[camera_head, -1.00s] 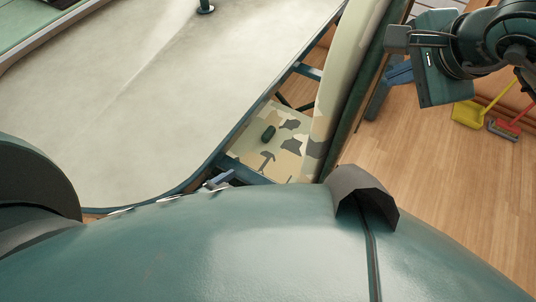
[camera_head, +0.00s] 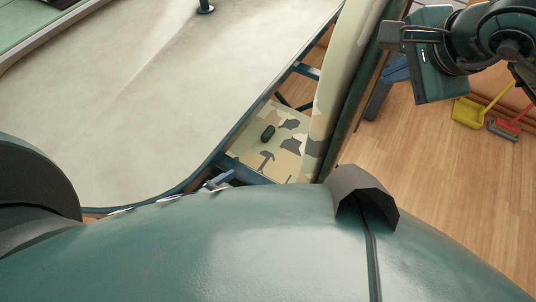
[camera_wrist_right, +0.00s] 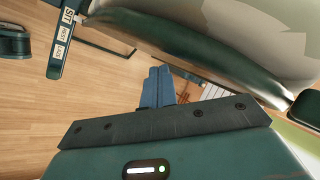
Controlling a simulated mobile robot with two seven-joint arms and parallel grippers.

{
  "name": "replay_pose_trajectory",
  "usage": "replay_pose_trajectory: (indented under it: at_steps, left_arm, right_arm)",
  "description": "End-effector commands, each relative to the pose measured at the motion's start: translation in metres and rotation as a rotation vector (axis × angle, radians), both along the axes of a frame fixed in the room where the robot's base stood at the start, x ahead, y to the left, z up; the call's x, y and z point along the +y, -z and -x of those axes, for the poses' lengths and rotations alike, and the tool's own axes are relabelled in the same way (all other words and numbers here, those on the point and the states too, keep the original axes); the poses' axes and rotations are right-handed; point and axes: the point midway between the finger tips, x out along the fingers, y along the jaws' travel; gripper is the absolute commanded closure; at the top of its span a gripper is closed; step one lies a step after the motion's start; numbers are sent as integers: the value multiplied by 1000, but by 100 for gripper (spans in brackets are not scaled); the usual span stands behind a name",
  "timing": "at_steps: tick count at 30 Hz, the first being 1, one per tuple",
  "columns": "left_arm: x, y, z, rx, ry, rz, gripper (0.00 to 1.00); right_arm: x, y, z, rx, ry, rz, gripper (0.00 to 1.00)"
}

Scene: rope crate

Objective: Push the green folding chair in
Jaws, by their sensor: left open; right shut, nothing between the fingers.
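The green folding chair has a camouflage-patterned seat (camera_head: 275,142), partly under the table's edge. Its pale green backrest (camera_head: 348,75) rises beside the table, with a dark green rear side. The backrest (camera_wrist_right: 262,42) also fills the upper right of the right wrist view. My right gripper (camera_head: 395,70) is at the right of the backrest, behind the chair. Its blue fingers (camera_wrist_right: 158,88) are shut together and empty, close to the backrest's edge; I cannot tell whether they touch it. My left gripper is not in view. My own body hides the chair's lower front.
The large pale table (camera_head: 130,100) with a dark blue rim fills the left. A dark post (camera_head: 204,6) stands on it. A yellow dustpan (camera_head: 467,112) and a red brush (camera_head: 508,128) lie at the right. The wooden floor (camera_head: 440,190) right of the chair is otherwise clear.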

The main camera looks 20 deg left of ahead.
Motion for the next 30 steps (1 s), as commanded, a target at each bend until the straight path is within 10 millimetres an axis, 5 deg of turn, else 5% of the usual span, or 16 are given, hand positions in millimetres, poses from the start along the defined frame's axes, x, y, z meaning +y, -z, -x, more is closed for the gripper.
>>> replay_pose_trajectory:
  at_steps: [15, 30]
  left_arm:
    - [0, 6, 0, -1, -1, 1, 0]
    - [0, 24, 0, -2, 0, 1, 0]
  right_arm:
    - [27, -1, -7, -3, -6, -6, 100]
    - [-1, 1, 1, -4, -4, -3, 100]
